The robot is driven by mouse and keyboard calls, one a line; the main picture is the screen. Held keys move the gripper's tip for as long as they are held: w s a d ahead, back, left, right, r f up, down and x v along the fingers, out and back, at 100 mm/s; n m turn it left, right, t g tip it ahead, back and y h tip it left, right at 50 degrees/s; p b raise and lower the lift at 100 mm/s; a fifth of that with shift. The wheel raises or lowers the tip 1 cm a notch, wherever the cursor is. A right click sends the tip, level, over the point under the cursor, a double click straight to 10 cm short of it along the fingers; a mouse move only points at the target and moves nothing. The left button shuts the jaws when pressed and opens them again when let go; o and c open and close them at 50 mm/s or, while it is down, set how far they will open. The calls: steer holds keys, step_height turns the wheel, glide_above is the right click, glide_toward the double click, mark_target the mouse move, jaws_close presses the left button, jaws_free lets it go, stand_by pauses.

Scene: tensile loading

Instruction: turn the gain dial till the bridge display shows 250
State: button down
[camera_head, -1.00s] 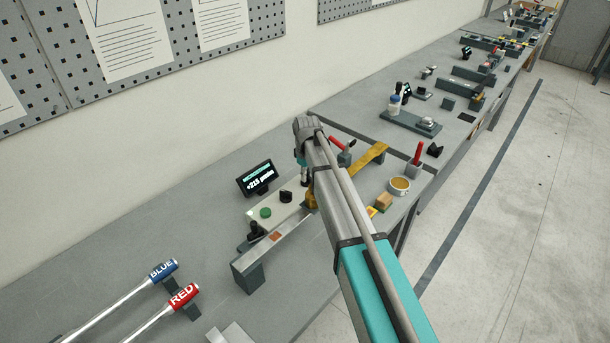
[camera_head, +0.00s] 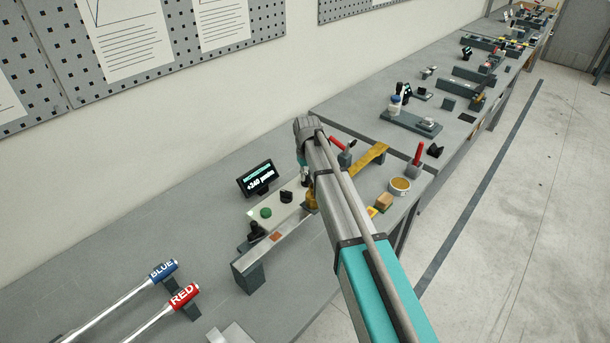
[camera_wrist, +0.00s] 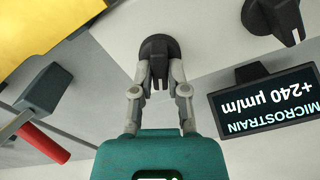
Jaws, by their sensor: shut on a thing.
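The bridge display (camera_head: 258,180) is a small black screen on the bench. In the wrist view the display (camera_wrist: 268,104) appears upside down and reads +240 µm/m under the word MICROSTRAIN. My gripper (camera_wrist: 159,84) is shut on a black dial (camera_wrist: 159,47) on a pale panel, with one finger on each side of its grip. A second black knob (camera_wrist: 275,18) sits on the same panel and shows in the head view (camera_head: 286,196). My arm hides the gripped dial in the head view.
A metal beam (camera_head: 290,238) lies in front. Blue (camera_head: 163,270) and red (camera_head: 184,295) labelled handles lie at the lower left. A red-handled tool (camera_head: 417,154) and a round tub (camera_head: 400,187) are right of my arm.

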steer(key=shift+m, duration=1)
steer(key=c, duration=0.6)
jaws_free()
steer(key=shift+d, duration=0.1)
steer(key=shift+c, duration=0.2)
steer(key=shift+r, duration=0.1)
